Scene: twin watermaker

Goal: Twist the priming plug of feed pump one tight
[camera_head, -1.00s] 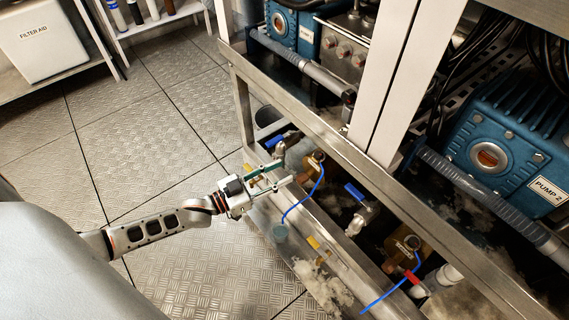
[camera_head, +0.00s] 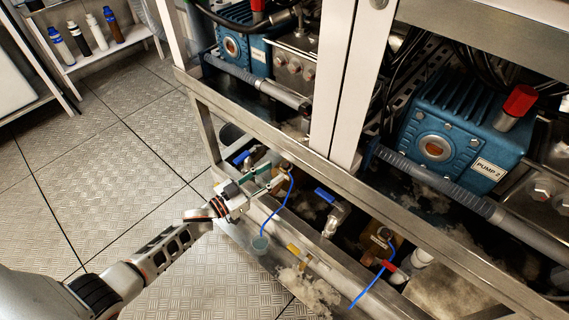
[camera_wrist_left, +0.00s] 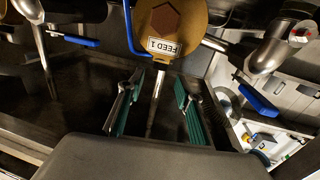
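Feed pump one is a brass round body (camera_wrist_left: 180,30) labelled FEED 1, at the top of the left wrist view. A brown hexagon (camera_wrist_left: 172,20) sits in the middle of its face; I cannot tell whether it is the priming plug or an open port. In the head view the pump's top (camera_head: 286,168) shows just beyond my left gripper (camera_head: 272,178). In the left wrist view the gripper (camera_wrist_left: 155,105) has its green-padded fingers apart with nothing gripped, just short of the pump. A thin rod shows between the fingers. My right gripper is out of view.
A blue line (camera_head: 286,205) runs from the pump to a teal-grey round end (camera_head: 260,244). Blue-handled valves (camera_head: 326,196) stand close by, and a second brass body (camera_head: 380,238) is to the right. A metal frame rail (camera_head: 270,128) crosses above. The plate floor at left is clear.

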